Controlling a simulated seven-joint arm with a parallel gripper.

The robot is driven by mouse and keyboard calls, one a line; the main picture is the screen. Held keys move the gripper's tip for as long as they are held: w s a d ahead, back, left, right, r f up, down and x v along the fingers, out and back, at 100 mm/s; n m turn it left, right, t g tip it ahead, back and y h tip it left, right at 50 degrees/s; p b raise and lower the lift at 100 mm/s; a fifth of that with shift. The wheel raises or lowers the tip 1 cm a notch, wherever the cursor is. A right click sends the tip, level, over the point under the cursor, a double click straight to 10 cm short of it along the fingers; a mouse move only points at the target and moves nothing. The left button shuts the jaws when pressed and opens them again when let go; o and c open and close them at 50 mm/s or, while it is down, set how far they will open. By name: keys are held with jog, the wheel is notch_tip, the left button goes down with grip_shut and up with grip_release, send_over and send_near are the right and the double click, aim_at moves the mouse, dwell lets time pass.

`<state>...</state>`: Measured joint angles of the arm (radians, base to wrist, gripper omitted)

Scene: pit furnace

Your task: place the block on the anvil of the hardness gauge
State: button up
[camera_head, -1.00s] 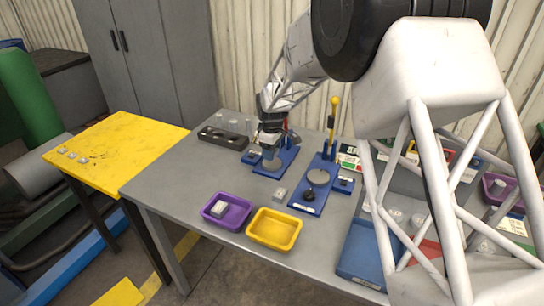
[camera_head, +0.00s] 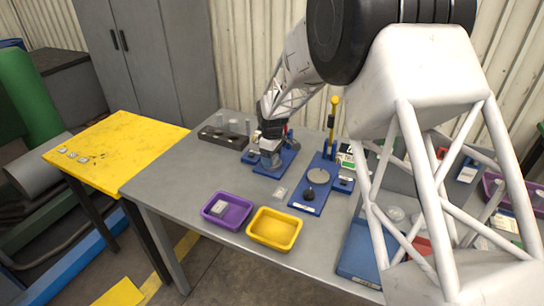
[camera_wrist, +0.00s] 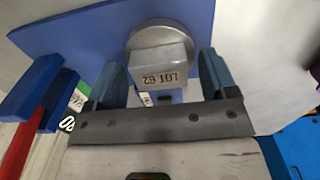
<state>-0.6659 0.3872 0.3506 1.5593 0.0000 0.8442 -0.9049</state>
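The block (camera_wrist: 163,74) is pale grey with lot lettering that reads upside down in the wrist view. My gripper (camera_wrist: 163,82) has a finger along each side of it and looks shut on it, though the finger contact is hard to make out. The round grey anvil (camera_wrist: 155,31) shows just behind the block, on the blue base (camera_wrist: 80,40) of a gauge. In the head view my gripper (camera_head: 270,142) is low over the left blue gauge (camera_head: 285,165). Whether the block touches the anvil cannot be told.
A second blue gauge (camera_head: 307,196) with a yellow-topped lever (camera_head: 333,110) stands just right. A purple tray (camera_head: 213,222) holding a grey block and an empty yellow tray (camera_head: 274,232) are in front. A dark rack (camera_head: 215,138) of cylinders stands behind left.

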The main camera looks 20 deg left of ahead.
notch_tip(320, 180, up, 12)
jog(key=shift+r, duration=0.15)
dwell(0.8)
dwell(0.9)
jog(key=s+d+r+m, duration=0.3)
jog(key=s+d+r, duration=0.15)
jog(key=d, duration=0.75)
jog(key=s+d+r+m+t, duration=0.1)
jog(key=s+d+r+m, duration=0.4)
jog(key=d, duration=0.6)
jog(key=s+d+r+m, duration=0.1)
jog(key=s+d+r, duration=0.35)
jog(key=d, duration=0.75)
jog(key=s+d+f+m, duration=0.1)
jog(key=s+d+m, duration=0.3)
jog(key=s+d, duration=0.6)
jog(key=s+d+f+m+t, duration=0.1)
jog(key=s+d+m, duration=0.4)
jog(key=s+d, duration=0.5)
jog(key=shift+s+d+f+t, duration=0.2)
jog(key=shift+s+t, duration=0.1)
jog(key=shift+s, duration=2.95)
